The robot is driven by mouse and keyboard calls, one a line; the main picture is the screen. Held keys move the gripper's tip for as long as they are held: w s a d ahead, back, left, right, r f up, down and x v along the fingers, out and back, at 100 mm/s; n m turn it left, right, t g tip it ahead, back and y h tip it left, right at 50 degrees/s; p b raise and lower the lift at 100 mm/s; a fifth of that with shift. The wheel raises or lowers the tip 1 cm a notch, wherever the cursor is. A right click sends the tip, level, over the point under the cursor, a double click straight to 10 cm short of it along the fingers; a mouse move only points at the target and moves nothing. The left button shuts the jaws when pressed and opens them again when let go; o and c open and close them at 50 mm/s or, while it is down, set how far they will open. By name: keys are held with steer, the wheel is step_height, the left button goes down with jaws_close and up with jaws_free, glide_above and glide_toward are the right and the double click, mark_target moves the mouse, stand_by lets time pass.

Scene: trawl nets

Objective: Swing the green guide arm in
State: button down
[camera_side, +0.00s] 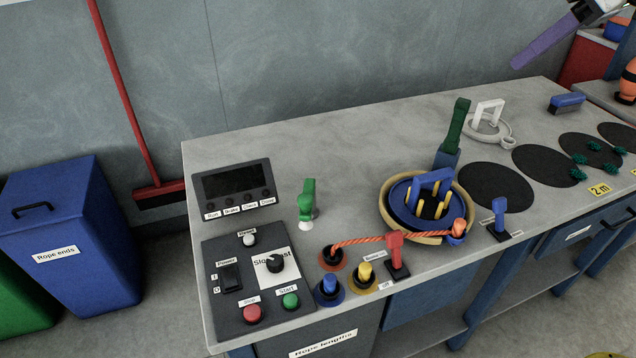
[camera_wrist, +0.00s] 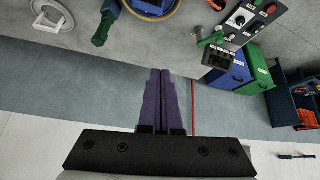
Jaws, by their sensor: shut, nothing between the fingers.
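The green guide arm (camera_side: 308,198) stands upright on a small white foot on the bench, just right of the control panel. In the wrist view it shows near the top right (camera_wrist: 212,40), beside the panel. My gripper (camera_side: 514,65) is high at the upper right of the side view, far from the guide arm, with its purple fingers pointing down and left. In the wrist view the fingers (camera_wrist: 160,72) lie together, shut and empty, over the wall and bench edge.
A round blue winder (camera_side: 400,200) with yellow pegs sits mid-bench, an orange rope running from it. Red (camera_side: 396,250) and blue (camera_side: 500,210) levers stand at the front edge. A green-handled tool (camera_side: 458,125) stands in a blue holder behind. The back left bench is clear.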

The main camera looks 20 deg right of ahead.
steer(key=w+a+n, duration=0.1)
steer(key=w+a, duration=0.5)
steer(key=w, duration=0.2)
steer(key=n+g+y, duration=0.1)
steer(key=n+g, duration=0.2)
steer(key=n, duration=0.1)
glide_above(308, 197)
steer(key=w+a, duration=0.2)
step_height(308, 197, down, 18)
steer(key=shift+w+a+f, duration=0.1)
steer(key=shift+w+f, duration=0.05)
steer(key=shift+f, duration=0.05)
steer(key=s+x, duration=0.1)
steer(key=x, duration=0.9)
steer(key=shift+s+d+f, duration=0.15)
steer(key=shift+s+d, duration=1.05)
steer(key=shift+s, duration=0.1)
